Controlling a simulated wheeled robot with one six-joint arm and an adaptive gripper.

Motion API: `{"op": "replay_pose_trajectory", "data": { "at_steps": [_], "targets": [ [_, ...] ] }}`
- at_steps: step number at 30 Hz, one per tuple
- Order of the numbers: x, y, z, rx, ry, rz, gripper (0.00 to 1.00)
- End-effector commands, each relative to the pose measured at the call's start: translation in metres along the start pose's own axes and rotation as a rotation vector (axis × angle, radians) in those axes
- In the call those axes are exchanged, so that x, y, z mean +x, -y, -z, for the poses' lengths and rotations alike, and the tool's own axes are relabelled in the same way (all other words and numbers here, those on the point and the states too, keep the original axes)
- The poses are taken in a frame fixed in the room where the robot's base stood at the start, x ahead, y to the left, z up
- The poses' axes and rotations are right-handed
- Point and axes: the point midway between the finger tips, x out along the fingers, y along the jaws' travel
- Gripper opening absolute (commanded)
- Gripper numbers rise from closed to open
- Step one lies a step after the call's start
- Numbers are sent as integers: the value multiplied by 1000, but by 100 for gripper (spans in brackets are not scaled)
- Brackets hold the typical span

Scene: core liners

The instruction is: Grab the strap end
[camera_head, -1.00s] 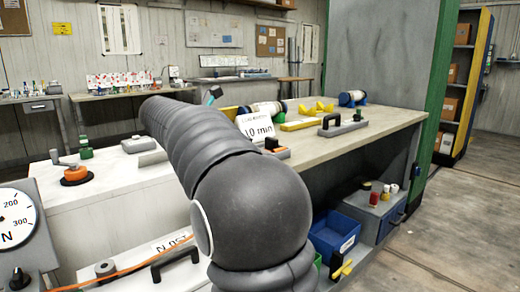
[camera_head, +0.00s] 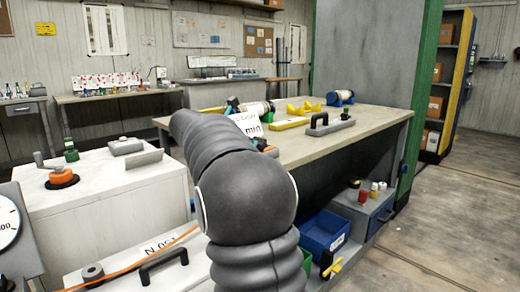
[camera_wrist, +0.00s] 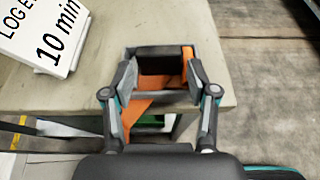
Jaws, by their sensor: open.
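My gripper (camera_wrist: 161,78) is open in the wrist view, with its two fingers apart at the table's near edge. Between and just beyond the fingertips is a grey frame with a dark block (camera_wrist: 162,66) in it. An orange strap-like piece (camera_wrist: 136,108) shows at the frame's lower left, and more orange shows at its right side. I cannot tell which part is the strap end, or whether the fingers touch it. In the head view my arm hides most of the gripper; a small black and orange piece (camera_head: 271,151) shows beside the arm on the table.
A white "10 min" card (camera_wrist: 45,32) stands on the table (camera_wrist: 222,50) left of my gripper. Open floor lies right.

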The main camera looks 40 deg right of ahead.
Motion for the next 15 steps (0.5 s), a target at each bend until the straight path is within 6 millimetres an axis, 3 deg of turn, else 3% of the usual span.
{"op": "replay_pose_trajectory", "data": {
  "at_steps": [6, 14, 15],
  "targets": [
    [31, 0, 1, 1, -1, 2, 58],
    [35, -1, 1, 0, 0, -1, 58],
    [35, -1, 1, 0, 0, -1, 51]
  ]
}}
